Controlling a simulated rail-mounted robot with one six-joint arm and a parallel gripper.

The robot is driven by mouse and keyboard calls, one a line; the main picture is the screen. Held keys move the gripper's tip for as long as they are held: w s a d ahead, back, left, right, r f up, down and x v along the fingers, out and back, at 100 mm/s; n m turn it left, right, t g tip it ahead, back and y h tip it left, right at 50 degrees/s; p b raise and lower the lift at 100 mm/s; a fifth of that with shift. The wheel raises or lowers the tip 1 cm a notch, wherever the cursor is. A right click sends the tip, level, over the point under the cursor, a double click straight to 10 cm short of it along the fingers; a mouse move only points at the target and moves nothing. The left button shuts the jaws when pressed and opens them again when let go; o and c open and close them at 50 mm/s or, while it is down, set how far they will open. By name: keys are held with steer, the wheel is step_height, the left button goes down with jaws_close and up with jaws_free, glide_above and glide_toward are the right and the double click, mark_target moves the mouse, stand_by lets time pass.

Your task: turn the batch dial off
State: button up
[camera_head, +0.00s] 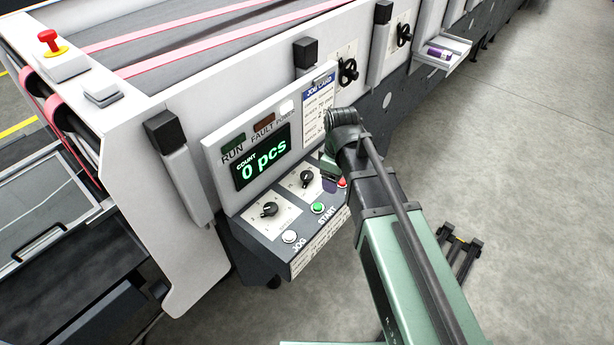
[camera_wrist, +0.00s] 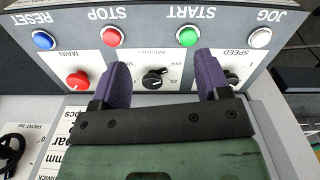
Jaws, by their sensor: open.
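The batch dial is a black knob on a light plate (camera_wrist: 153,78) in the middle of the dial row in the upside-down wrist view, with small markings around it. Its exact setting is too small to read. In the head view it is the black knob (camera_head: 306,178) on the console's sloped face. My gripper (camera_wrist: 160,60) is open, with purple fingers on either side of the batch dial. No contact with the knob shows. In the head view my gripper (camera_head: 329,176) is at the panel's right part, and the arm hides much of it.
The speed dial (camera_head: 269,209) sits left of the batch dial. Green START (camera_wrist: 188,36), red STOP (camera_wrist: 112,37), blue RESET (camera_wrist: 42,40) and white JOG (camera_wrist: 260,38) buttons line the panel. The red MAIN knob (camera_wrist: 77,81) is nearby. The count display (camera_head: 263,163) reads 0 pcs.

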steer(key=s+d+f+m+b, duration=0.5)
steer(key=s+d+m, duration=0.3)
steer(key=m, duration=0.2)
step_height(320, 180, up, 7)
steer(key=m+p, duration=0.2)
steer(key=p, duration=0.6)
glide_above(307, 175)
step_height(307, 175, down, 10)
steer(key=b, duration=1)
steer(key=shift+w, duration=0.1)
steer(key=shift+r, duration=0.15)
steer(key=shift+c, duration=0.3)
